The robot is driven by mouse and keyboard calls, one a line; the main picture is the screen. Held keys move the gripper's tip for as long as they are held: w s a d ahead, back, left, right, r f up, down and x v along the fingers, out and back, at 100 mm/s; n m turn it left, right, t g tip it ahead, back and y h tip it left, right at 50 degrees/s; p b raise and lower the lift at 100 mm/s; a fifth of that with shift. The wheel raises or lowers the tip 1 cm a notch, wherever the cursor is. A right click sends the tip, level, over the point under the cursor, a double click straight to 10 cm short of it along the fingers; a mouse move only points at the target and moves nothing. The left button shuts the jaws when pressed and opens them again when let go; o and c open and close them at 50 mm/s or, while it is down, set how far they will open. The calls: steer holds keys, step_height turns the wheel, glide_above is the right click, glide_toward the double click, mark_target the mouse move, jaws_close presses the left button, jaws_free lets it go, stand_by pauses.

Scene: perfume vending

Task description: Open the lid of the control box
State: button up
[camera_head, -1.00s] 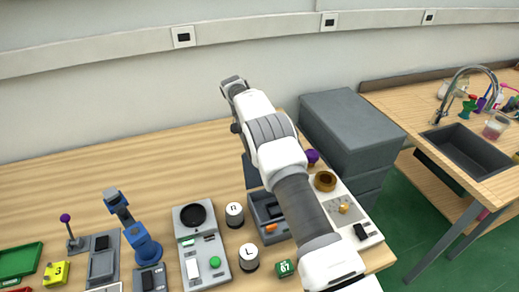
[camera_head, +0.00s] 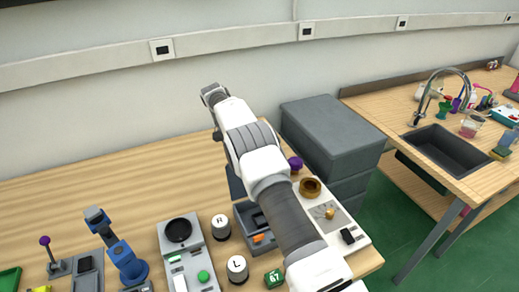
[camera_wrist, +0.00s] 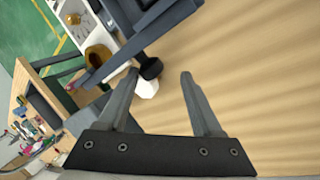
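The control box (camera_head: 245,222) is a blue-grey box on the front of the table, with an orange switch (camera_head: 258,239) inside. My arm covers its right part in the head view. A dark panel, seemingly its lid (camera_head: 235,182), stands raised at its back edge. In the wrist view the blue-grey panel (camera_wrist: 125,50) shows at upper middle, with a black knob (camera_wrist: 150,67) beside it. My gripper (camera_wrist: 160,74) is open. The knob appears between its fingertips, near the left one; I cannot tell whether they touch. My arm hides the fingers in the head view.
White canisters marked R (camera_head: 221,227) and L (camera_head: 237,269) and a grey control panel (camera_head: 172,258) stand left of the box. A white panel (camera_head: 355,241) and large grey boxes (camera_head: 332,135) are to the right. The table behind is clear.

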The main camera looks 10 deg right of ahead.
steer(key=s+d+r+b, duration=0.2)
steer(key=s+d+r, duration=0.2)
steer(key=d+r, duration=0.6)
steer(key=shift+s+d+b, duration=0.3)
steer(key=shift+d+b, duration=0.1)
steer(key=shift+d, duration=0.05)
steer(key=shift+s, duration=0.15)
